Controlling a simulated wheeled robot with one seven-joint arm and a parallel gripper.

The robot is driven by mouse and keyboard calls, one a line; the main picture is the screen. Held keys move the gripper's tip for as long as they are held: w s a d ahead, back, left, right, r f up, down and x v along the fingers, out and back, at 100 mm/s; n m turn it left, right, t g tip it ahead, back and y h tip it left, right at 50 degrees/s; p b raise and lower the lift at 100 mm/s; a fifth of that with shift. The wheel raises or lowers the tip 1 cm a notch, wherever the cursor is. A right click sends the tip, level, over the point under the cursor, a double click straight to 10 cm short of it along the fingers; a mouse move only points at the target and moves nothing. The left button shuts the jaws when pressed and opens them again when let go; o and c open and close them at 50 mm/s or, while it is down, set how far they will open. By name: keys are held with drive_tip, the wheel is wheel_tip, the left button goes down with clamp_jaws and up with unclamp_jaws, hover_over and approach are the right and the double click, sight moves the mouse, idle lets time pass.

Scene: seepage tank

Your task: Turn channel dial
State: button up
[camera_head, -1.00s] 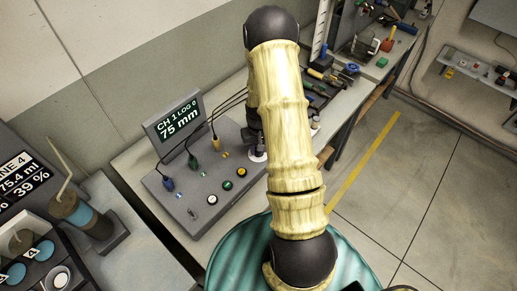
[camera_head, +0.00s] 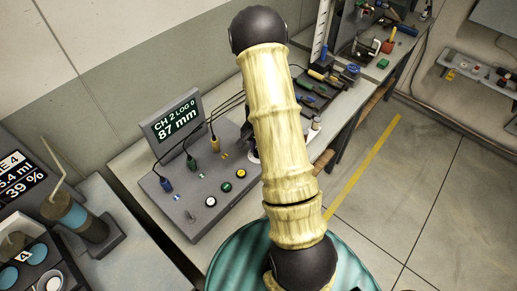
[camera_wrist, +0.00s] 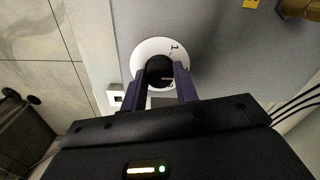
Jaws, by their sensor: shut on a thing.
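The channel dial (camera_wrist: 160,69) is a black knob on a white round plate (camera_wrist: 148,48) with small marks, seen in the wrist view. My gripper (camera_wrist: 160,80) has its two purple fingers shut on the knob, one on each side. The dial's box, a grey console (camera_head: 180,211), has a tilted display (camera_head: 175,122) reading "CH 2 LOG 0" and "87 mm". In the head view my arm hides the gripper and most of the dial.
The console carries a white button (camera_head: 210,201), a green button (camera_head: 226,187), a yellow button (camera_head: 240,173) and plugged cables. Tools lie on the bench behind my arm. The floor at right is open.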

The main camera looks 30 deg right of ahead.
idle(0.4)
drive_tip(key=o, duration=1)
wheel_tip(320, 180, up, 18)
drive_tip(key=shift+f+b, duration=0.25)
drive_tip(key=shift+b, duration=0.9)
drive_tip(key=shift+a, duration=0.1)
drive_tip(key=s+a+n+t, duration=0.1)
drive_tip(key=s+a+n, duration=0.2)
drive_tip(key=s+a, duration=0.1)
drive_tip(key=s+a+n, duration=0.4)
drive_tip(key=a, duration=0.1)
drive_tip(key=s+a+n+t, duration=0.1)
drive_tip(key=s+a+n, duration=0.2)
drive_tip(key=s+a, duration=0.1)
drive_tip(key=shift+s+a+r+n+t, duration=0.2)
drive_tip(key=shift+r+n+t, duration=0.1)
drive_tip(key=shift+r+n, duration=0.1)
